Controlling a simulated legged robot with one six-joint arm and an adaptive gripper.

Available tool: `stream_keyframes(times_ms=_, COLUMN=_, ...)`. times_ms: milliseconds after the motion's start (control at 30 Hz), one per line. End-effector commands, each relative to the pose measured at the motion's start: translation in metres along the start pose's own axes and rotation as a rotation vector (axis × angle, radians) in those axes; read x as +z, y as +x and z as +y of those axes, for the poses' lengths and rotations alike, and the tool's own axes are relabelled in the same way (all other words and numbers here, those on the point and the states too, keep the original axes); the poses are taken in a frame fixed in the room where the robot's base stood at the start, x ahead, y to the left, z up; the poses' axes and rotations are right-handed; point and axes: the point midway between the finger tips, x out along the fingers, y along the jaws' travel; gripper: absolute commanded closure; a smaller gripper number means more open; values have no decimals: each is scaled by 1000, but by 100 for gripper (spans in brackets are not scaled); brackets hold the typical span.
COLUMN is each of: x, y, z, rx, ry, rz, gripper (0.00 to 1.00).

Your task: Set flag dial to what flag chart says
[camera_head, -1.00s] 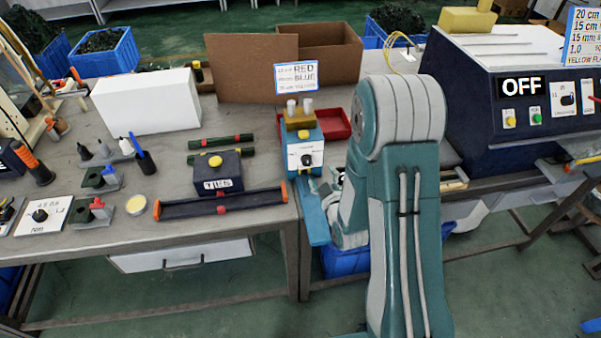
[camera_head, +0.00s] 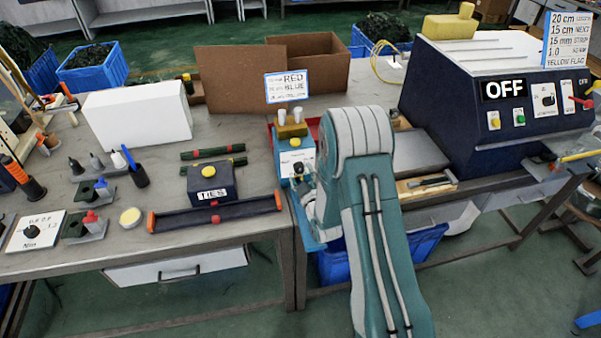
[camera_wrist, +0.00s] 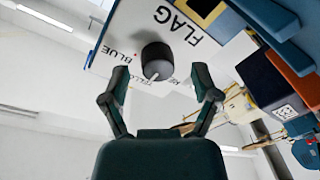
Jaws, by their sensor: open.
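The flag dial is a black round knob (camera_wrist: 157,60) on a white face marked FLAG, BLUE and YELLOW, with a third label partly hidden. Its white pointer mark faces down in the wrist view, close to the YELLOW label. The dial is on the front of a small blue box (camera_head: 287,138). The chart (camera_head: 287,87) behind it lists RED, BLUE and YELLOW; the smaller text beside each is too small to read. My gripper (camera_wrist: 160,82) is open and empty, its fingers on either side of the knob's line and apart from it. In the head view my arm partly hides it.
A second sign (camera_head: 567,40) at the right ends with YELLOW FLAG. Below it stands a dark machine (camera_head: 455,110) reading OFF. A block marked TIES (camera_head: 209,185) and a dark rail lie left of the dial box. A cardboard box (camera_head: 240,75) stands behind.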

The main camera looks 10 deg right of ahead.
Motion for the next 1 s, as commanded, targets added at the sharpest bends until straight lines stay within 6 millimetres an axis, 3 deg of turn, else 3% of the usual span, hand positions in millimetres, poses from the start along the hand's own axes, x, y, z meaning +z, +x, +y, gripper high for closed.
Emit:
stream_keyframes(times_ms=367, x=0, y=9, z=0, rx=0, ry=0, rz=-1, gripper=21)
stream_keyframes(times_ms=533, x=0, y=9, z=0, rx=0, ry=0, rz=-1, gripper=93)
stream_keyframes(times_ms=567, x=0, y=9, z=0, rx=0, ry=0, rz=-1, gripper=100)
stream_keyframes(times_ms=1000, x=0, y=9, z=0, rx=-5, ry=-50, rz=-4, gripper=100)
